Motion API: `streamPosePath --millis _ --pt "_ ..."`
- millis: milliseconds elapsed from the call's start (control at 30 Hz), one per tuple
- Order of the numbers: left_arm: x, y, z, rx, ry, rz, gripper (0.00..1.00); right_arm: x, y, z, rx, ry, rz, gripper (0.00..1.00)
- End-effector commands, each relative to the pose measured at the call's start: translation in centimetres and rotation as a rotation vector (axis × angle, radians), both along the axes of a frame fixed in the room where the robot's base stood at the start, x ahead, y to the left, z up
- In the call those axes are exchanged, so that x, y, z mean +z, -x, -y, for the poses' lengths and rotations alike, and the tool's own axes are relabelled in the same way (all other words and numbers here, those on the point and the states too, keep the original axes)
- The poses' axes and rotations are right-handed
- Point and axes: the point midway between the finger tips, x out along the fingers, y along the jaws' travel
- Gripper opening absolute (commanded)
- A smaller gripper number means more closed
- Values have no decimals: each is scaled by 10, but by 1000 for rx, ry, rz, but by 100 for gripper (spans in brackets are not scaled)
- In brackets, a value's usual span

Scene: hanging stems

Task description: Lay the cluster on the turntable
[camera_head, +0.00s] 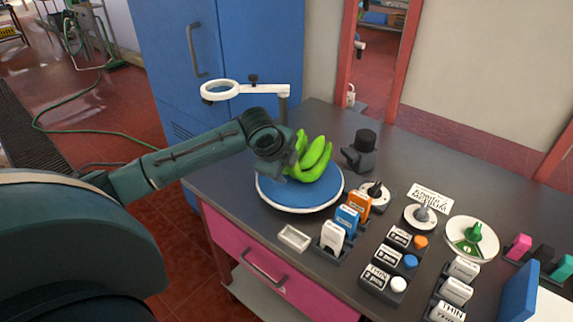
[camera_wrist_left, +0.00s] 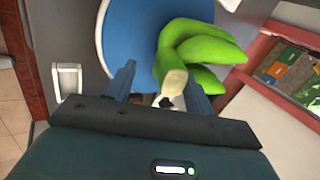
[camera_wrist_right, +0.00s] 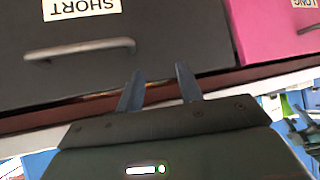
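The green banana cluster (camera_head: 315,158) is at the blue turntable (camera_head: 292,195) with the white rim, over its back right part. In the left wrist view the cluster (camera_wrist_left: 200,48) lies across the edge of the blue disc (camera_wrist_left: 130,30), its pale cut crown toward my gripper. It looks to rest on the disc, but contact underneath is hidden. My left gripper (camera_wrist_left: 162,82) is open, its fingers either side of the crown, with a clear gap on the left. In the head view my left wrist hides the crown. My right gripper (camera_wrist_right: 158,85) is open and empty before a drawer front.
A white ring on a stand (camera_head: 222,90) rises behind the turntable. A black device (camera_head: 361,152) stands at its right. Labelled blocks (camera_head: 346,220), knobs and a small white tray (camera_head: 293,238) crowd the front and right. A grey drawer handle (camera_wrist_right: 80,50) is near my right gripper.

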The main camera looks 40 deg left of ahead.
Motion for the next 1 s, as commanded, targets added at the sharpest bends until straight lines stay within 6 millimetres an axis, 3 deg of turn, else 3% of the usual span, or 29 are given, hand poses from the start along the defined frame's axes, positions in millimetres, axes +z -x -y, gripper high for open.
streamPosePath --millis 167,267,700,1000 --pt "-5 2 0 0 -1 -13 52 0 0 0 1 1 0 36" --pt "5 7 0 -1 -2 -8 52 0 -1 0 0 -1 3 36" --pt "85 54 3 -1 -3 1 52 -1 -1 0 -1 -3 6 36" --pt "110 70 4 0 -1 -1 52 -2 1 0 -3 -4 3 36"
